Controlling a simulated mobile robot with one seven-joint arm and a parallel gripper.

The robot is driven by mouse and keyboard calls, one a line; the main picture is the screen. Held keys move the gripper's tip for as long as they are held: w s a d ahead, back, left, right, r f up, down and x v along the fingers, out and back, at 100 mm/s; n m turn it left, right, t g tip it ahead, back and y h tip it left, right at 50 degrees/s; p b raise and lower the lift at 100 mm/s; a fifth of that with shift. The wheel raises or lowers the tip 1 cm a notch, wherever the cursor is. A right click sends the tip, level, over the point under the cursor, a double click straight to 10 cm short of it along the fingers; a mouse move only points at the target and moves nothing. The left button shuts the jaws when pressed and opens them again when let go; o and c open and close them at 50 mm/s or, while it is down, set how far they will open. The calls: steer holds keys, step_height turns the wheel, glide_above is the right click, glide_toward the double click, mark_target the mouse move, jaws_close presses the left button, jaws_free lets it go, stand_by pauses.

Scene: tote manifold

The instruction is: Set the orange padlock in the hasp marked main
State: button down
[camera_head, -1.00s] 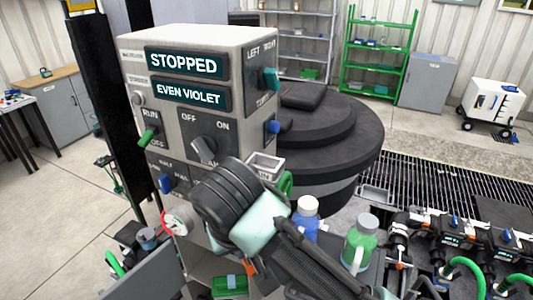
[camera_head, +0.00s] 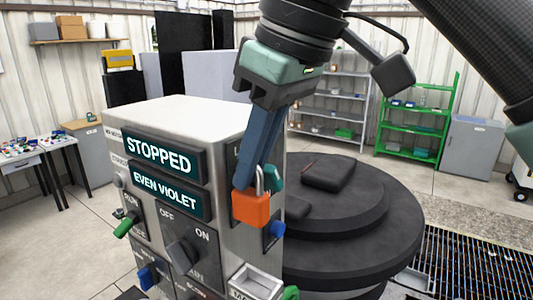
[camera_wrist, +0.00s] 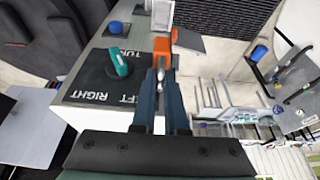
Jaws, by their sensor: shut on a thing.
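The orange padlock (camera_head: 251,208) hangs at the tips of my gripper (camera_head: 244,184), body down and shackle up, in front of the cabinet's right side in the head view. My gripper is shut on it. In the wrist view the padlock (camera_wrist: 162,47) shows just beyond my fingertips (camera_wrist: 160,75), with its shackle between them. The grey cabinet (camera_head: 200,112) has a grey OFF/ON knob (camera_head: 183,254) on its front, with a partly covered label below that seems to end in "AIN".
The cabinet displays read STOPPED (camera_head: 157,155) and EVEN VIOLET (camera_head: 166,190). A teal LEFT/RIGHT knob (camera_wrist: 117,62) and a blue button (camera_head: 275,229) stick out from the cabinet's side. A small tray (camera_head: 256,283) stands at its lower corner. A black round turntable (camera_head: 335,240) stands close behind.

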mark_target(255, 225)
steer(key=shift+s+a+f, duration=0.1)
steer(key=shift+s, duration=0.1)
steer(key=shift+w+d+f+b, duration=0.2)
steer(key=shift+f+b, duration=0.1)
steer(key=shift+f, duration=0.15)
steer(key=shift+w+d+f+b, duration=0.1)
steer(key=shift+w+f+b, duration=0.15)
steer(key=shift+f, duration=0.2)
steer(key=shift+f+b, duration=0.25)
steer(key=shift+b, duration=0.05)
steer(key=shift+s+a+f+b, duration=0.1)
steer(key=shift+s+f+b, duration=0.05)
steer(key=shift+f+b, duration=0.3)
steer(key=shift+s+a+f+b, duration=0.1)
steer(key=shift+s+f+b, duration=0.05)
steer(key=shift+f+b, duration=0.25)
steer(key=shift+w+d+f+b, duration=0.15)
steer(key=shift+w+f+b, duration=0.05)
steer(key=shift+f+b, duration=0.6)
steer(key=shift+s+f+b, duration=0.1)
steer(key=shift+f+b, duration=0.55)
steer(key=shift+f, duration=0.55)
steer(key=shift+f+b, duration=1.15)
steer(key=shift+f, duration=0.85)
steer(key=c, duration=0.9)
jaws_free()
